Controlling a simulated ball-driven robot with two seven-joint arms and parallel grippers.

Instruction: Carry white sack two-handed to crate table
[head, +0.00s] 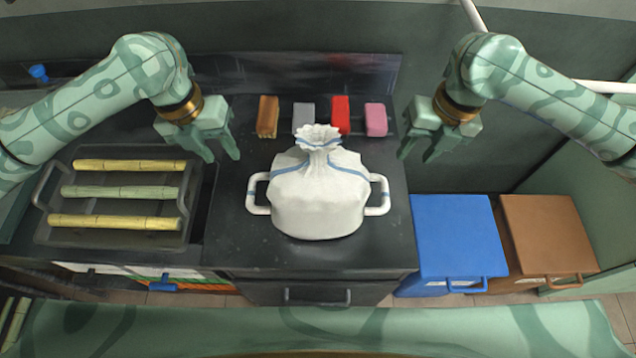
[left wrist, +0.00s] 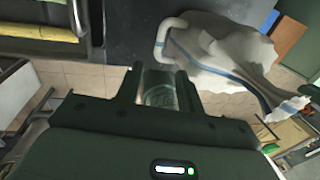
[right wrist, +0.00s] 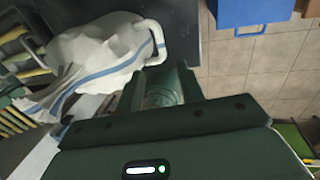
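The white sack (head: 318,195) stands upright on the dark counter (head: 240,245), its neck gathered and tied with a blue band. It has a white loop handle on each side. My left gripper (head: 222,158) is open and empty, above and left of the left handle (head: 256,194). My right gripper (head: 415,158) is open and empty, above and right of the right handle (head: 380,195). Neither touches the sack. The sack also shows in the left wrist view (left wrist: 215,55) and the right wrist view (right wrist: 100,55). I cannot identify a crate table in these frames.
A dark tray (head: 110,235) with three cane pieces (head: 125,192) sits left of the sack. Brown, grey, red and pink blocks (head: 340,115) line the counter behind it. A blue box (head: 455,240) and a brown box (head: 545,235) stand to the right, below counter level.

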